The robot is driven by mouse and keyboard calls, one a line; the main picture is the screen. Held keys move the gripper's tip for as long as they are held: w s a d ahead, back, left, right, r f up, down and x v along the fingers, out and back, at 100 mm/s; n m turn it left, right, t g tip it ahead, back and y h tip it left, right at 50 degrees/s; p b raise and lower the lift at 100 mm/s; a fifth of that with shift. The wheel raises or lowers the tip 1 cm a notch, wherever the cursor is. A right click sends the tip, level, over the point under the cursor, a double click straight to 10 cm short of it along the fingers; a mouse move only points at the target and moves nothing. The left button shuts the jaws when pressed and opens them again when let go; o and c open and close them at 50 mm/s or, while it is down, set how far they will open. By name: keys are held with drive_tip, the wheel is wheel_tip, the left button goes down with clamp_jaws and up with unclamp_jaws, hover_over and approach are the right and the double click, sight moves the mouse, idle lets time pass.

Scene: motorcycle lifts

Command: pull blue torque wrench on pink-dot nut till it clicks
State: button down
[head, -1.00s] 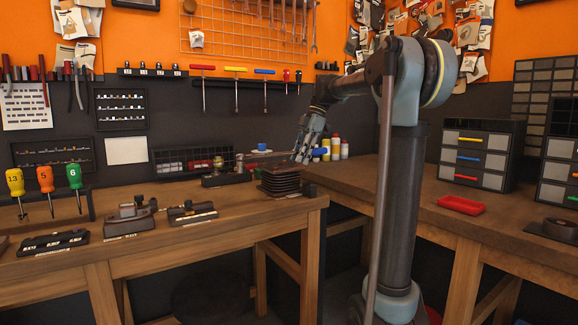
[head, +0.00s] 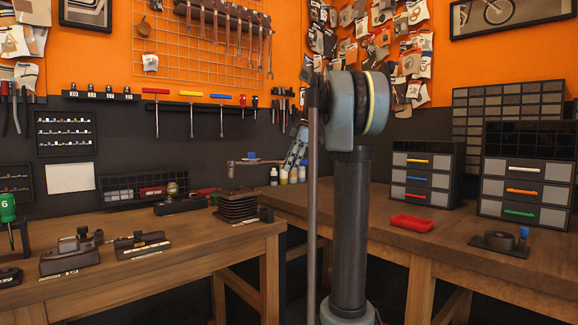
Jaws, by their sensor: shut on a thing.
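My gripper (head: 291,161) is partly hidden by my own arm, above the back of the left bench. It is shut at the right end of a thin metal bar (head: 268,162), which appears to be the torque wrench. The blue handle does not show clearly now. A small blue piece (head: 252,155) sits on top of the bar towards its left part. The bar runs roughly level above a stack of dark plates (head: 238,207). The pink-dot nut cannot be made out, and whether the wrench is seated on it cannot be told.
The left bench holds dark fixtures (head: 70,255) and a wire basket (head: 145,186). Small bottles (head: 283,177) stand behind my gripper. The right bench's middle is mostly clear.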

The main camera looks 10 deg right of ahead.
drive_tip(key=shift+f, duration=2.1)
drive_tip(key=shift+s+f, duration=0.1)
drive_tip(key=shift+f, duration=0.65)
idle(1.6)
drive_tip(key=shift+s, duration=0.1)
drive_tip(key=shift+s+a+m+t, duration=0.15)
drive_tip(key=shift+s+m+t, duration=0.15)
drive_tip(key=shift+s+m, duration=0.75)
drive_tip(key=shift+s+a+m+t, duration=0.1)
drive_tip(key=shift+s+m+t, duration=0.25)
drive_tip(key=shift+s, duration=1.3)
drive_tip(key=shift+s+a+m+t, duration=0.25)
drive_tip(key=shift+s+m, duration=0.25)
drive_tip(key=shift+s, duration=0.4)
drive_tip(key=shift+s+a+m+t, duration=0.1)
drive_tip(key=shift+s+a+m, duration=0.3)
drive_tip(key=shift+s, duration=0.45)
drive_tip(key=shift+s+a+m+t, duration=0.2)
drive_tip(key=shift+s+m, duration=0.4)
drive_tip(key=shift+s, duration=0.3)
